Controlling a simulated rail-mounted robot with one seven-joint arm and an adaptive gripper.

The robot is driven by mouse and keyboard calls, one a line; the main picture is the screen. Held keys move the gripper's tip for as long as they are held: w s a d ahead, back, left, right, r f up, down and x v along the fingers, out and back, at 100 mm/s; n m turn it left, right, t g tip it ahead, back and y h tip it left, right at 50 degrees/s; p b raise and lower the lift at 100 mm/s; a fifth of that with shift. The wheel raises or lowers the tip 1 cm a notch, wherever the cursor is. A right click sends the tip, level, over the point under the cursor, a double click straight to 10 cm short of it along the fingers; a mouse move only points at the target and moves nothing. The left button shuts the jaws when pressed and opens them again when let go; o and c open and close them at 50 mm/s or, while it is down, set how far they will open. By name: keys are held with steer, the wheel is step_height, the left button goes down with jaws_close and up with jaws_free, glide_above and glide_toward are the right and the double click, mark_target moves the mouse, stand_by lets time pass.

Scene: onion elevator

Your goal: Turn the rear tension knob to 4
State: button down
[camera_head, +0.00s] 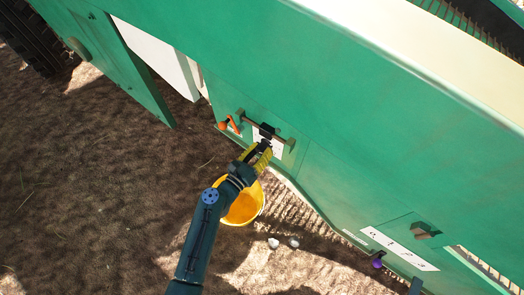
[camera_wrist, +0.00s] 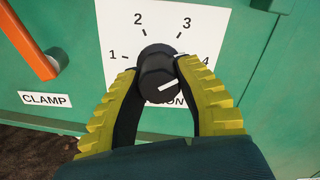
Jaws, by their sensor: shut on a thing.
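The black tension knob (camera_wrist: 158,70) sits on a white dial plate (camera_wrist: 118,25) numbered 1 to 4, on the green machine side. My gripper (camera_wrist: 158,76) is shut on the knob, with one yellow ribbed finger on its left and one on its right. A white line on the knob's face slants up to the right, roughly toward the 4 side. The 4 is partly covered by the right finger, and the label below the knob is mostly hidden. In the head view my gripper (camera_head: 263,149) reaches the plate, and the knob is hard to make out.
An orange lever (camera_wrist: 28,40) stands left of the dial, above a CLAMP label (camera_wrist: 45,99). A yellow bucket (camera_head: 246,207) is below my gripper. A purple-tipped part (camera_head: 377,263) and a numbered white strip (camera_head: 400,249) are at the lower right. Open soil lies left of my arm.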

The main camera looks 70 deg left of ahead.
steer(key=m+b, duration=0.1)
steer(key=m, duration=0.3)
steer(key=shift+f+m, duration=0.15)
steer(key=shift+m, duration=0.25)
steer(key=shift+b, duration=0.3)
steer(key=c, duration=0.7)
jaws_free()
steer(key=shift+o, duration=0.2)
steer(key=v, duration=1.2)
